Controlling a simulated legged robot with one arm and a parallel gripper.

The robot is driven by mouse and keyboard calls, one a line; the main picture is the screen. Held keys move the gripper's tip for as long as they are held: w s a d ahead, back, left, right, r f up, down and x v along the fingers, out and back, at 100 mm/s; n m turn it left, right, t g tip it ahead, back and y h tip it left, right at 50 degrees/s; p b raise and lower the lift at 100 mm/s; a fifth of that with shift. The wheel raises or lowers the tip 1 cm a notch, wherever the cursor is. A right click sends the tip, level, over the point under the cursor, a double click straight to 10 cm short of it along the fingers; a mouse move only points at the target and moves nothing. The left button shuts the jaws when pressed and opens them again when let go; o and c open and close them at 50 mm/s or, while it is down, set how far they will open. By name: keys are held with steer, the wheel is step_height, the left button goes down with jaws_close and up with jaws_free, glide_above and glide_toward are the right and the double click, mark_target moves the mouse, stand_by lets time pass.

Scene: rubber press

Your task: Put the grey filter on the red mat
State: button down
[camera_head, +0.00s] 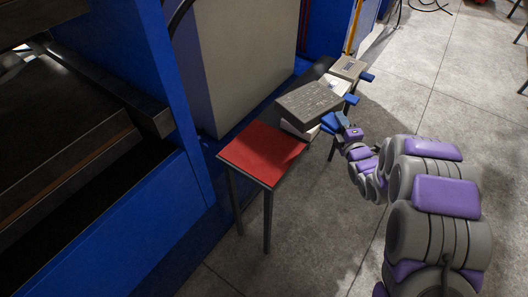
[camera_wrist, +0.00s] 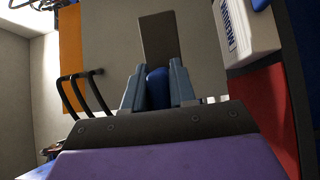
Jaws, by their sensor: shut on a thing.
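The grey filter (camera_head: 308,103) is a flat rectangular block with a slotted top and a blue handle. My gripper (camera_head: 341,123) is shut on that handle, at the right of the filter. In the wrist view the blue handle (camera_wrist: 158,88) sits between the two fingers, with the grey filter (camera_wrist: 158,38) beyond it. The filter appears raised, over a white box and beside the mat. The red mat (camera_head: 258,152) covers the near end of a narrow table and is bare. A red surface, likely the mat, shows in the wrist view (camera_wrist: 277,112).
A white box (camera_head: 298,131) with blue lettering in the wrist view (camera_wrist: 240,32) is partly hidden under the filter. Farther along stand another light box (camera_head: 334,86) and a beige filter (camera_head: 349,68). A blue press frame (camera_head: 176,125) borders the left; open floor lies right.

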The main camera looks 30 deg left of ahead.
steer(key=s+a+f+n+g+y+b, duration=0.1)
steer(key=s+a+f+n+g+y, duration=0.25)
steer(key=s+a+f, duration=0.45)
step_height(320, 180, down, 9)
steer(key=a+b, duration=0.1)
steer(key=b, duration=0.1)
steer(key=shift+f+g, duration=0.2)
steer(key=shift+g, duration=0.15)
steer(key=shift+a, duration=0.1)
steer(key=c, duration=1.3)
jaws_free()
steer(key=shift+o, duration=0.5)
steer(key=p+v, duration=0.1)
steer(key=v, duration=1.1)
steer(key=shift+p, duration=0.3)
